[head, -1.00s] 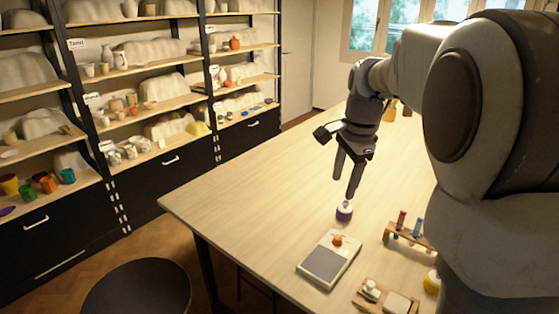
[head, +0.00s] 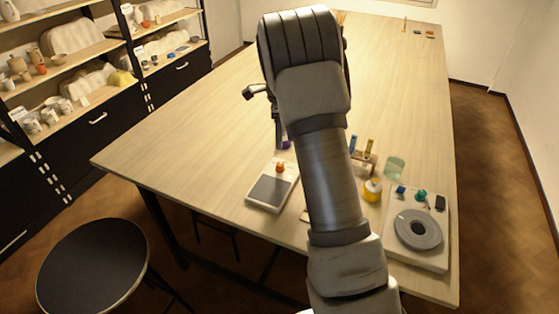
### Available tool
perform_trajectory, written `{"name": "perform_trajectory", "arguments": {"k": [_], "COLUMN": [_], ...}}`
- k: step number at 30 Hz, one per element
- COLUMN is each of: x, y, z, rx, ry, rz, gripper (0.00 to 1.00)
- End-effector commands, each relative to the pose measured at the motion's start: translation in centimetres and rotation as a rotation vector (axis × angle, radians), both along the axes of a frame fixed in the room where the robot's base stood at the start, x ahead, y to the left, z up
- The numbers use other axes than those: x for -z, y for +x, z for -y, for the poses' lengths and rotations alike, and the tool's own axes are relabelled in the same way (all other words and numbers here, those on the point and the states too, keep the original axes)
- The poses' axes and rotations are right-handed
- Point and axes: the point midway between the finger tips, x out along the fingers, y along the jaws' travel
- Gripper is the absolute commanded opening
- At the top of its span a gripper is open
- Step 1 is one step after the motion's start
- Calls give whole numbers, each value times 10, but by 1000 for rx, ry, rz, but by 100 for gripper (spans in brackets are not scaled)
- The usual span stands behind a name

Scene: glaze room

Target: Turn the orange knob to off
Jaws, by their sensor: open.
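The orange knob (head: 280,168) sits at the back end of a pale flat device (head: 262,204) with a dark grey plate, near the table's front left edge. Which way the knob points is too small to tell. My gripper (head: 280,130) is mostly hidden behind my arm; part of a dark finger shows beyond the knob, pointing down near a purple object (head: 286,145). The gripper is open and apart from the knob.
A pale device with a grey disc (head: 418,230) and small blue and teal parts stands front right. A yellow jar (head: 372,190), a wooden rack (head: 362,162) and a greenish glass (head: 394,168) stand between. A black stool (head: 92,268) is front left. The table's back left is clear.

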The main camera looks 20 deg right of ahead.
Motion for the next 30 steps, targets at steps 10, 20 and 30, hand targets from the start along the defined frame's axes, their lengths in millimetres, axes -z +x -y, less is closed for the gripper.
{"name": "perform_trajectory", "arguments": {"k": [10,20,30], "x": [74,106,107], "y": [1,3,3], "z": [1,2,2], "rx": [0,-1,-1], "ry": [1,0,0], "rz": [-3,1,1], "gripper": [61,61,51]}}
